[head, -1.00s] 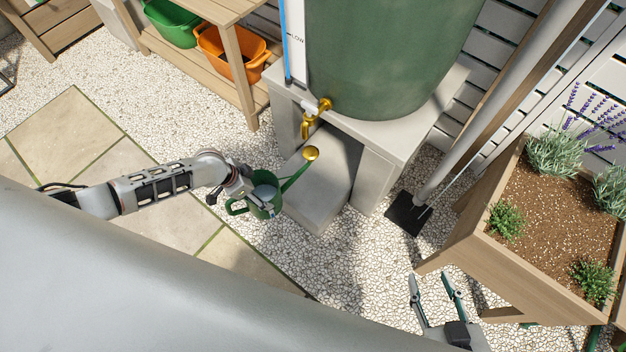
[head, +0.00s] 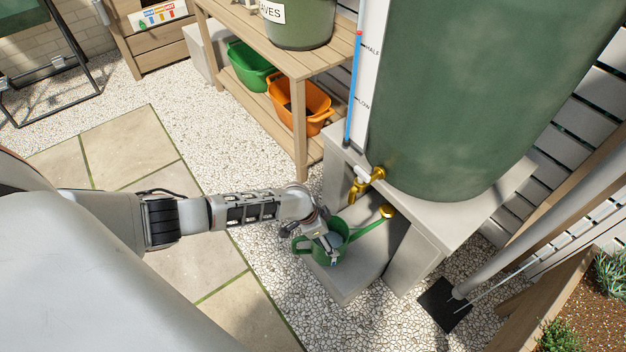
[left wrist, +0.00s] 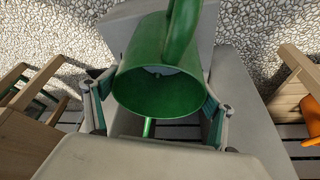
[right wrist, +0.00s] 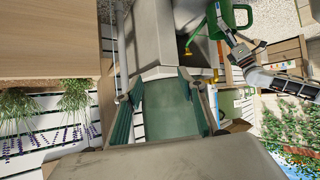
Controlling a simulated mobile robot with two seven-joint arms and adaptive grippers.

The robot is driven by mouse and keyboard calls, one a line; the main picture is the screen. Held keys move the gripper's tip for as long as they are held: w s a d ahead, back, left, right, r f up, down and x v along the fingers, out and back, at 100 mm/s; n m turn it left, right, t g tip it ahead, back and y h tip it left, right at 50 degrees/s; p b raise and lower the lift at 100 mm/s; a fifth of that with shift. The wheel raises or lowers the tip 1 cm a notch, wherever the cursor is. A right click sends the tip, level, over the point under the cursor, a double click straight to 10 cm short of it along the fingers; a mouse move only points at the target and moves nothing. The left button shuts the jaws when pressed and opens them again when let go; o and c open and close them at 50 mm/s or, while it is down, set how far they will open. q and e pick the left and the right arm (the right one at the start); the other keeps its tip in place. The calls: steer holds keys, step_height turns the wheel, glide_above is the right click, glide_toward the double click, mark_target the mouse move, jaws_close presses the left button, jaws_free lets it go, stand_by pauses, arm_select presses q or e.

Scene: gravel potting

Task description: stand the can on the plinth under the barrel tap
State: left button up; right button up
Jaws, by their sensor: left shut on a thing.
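The green watering can (head: 338,228) has a thin spout ending in a brass rose (head: 387,211). My left gripper (head: 328,244) is shut on the can's body; the left wrist view shows the can (left wrist: 158,88) between both fingers. In the head view the can overlaps the left part of the grey plinth (head: 352,281); whether its base touches is hidden. The brass barrel tap (head: 366,182) is above and right of the can's body, with the rose right of it. My right gripper (right wrist: 164,108) is open and shows only in its wrist view.
The green barrel (head: 450,100) stands on a grey stand (head: 425,230) around the plinth. A wooden shelf (head: 290,65) with green (head: 248,66) and orange (head: 308,105) tubs is behind left. A downpipe (head: 520,240) and wooden planter (head: 540,310) are at right.

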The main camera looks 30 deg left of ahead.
mark_target(346, 236)
arm_select(q)
steer(key=w+d, duration=0.1)
steer(key=w+d+b, duration=0.1)
steer(key=w+d, duration=0.1)
steer(key=shift+w+d, duration=0.2)
steer(key=shift+w, duration=0.1)
steer(key=shift+w+d+r, duration=0.15)
steer(key=shift+w+d, duration=0.2)
steer(key=shift+w, duration=0.2)
steer(key=shift+s+f+b, duration=0.1)
steer(key=shift+f+b, duration=0.2)
step_height(346, 236, down, 2)
steer(key=shift+s+f+b, duration=0.15)
steer(key=shift+f+b, duration=0.05)
steer(key=shift+b, duration=0.35)
steer(key=shift+f, duration=0.35)
steer(key=shift+w+r, duration=0.15)
steer(key=shift+w, duration=0.1)
steer(key=o, duration=2.1)
steer(key=shift+s+a+f, duration=0.1)
steer(key=shift+s+f, duration=0.05)
steer(key=shift+f, duration=0.05)
arm_select(e)
steer(key=shift+m+t+y, duration=0.4)
steer(key=shift+m+t, duration=0.1)
steer(key=w+a+r, duration=0.1)
steer(key=a+r, duration=0.1)
steer(key=a, duration=0.1)
steer(key=shift+w+r, duration=0.2)
steer(key=shift+w, duration=0.15)
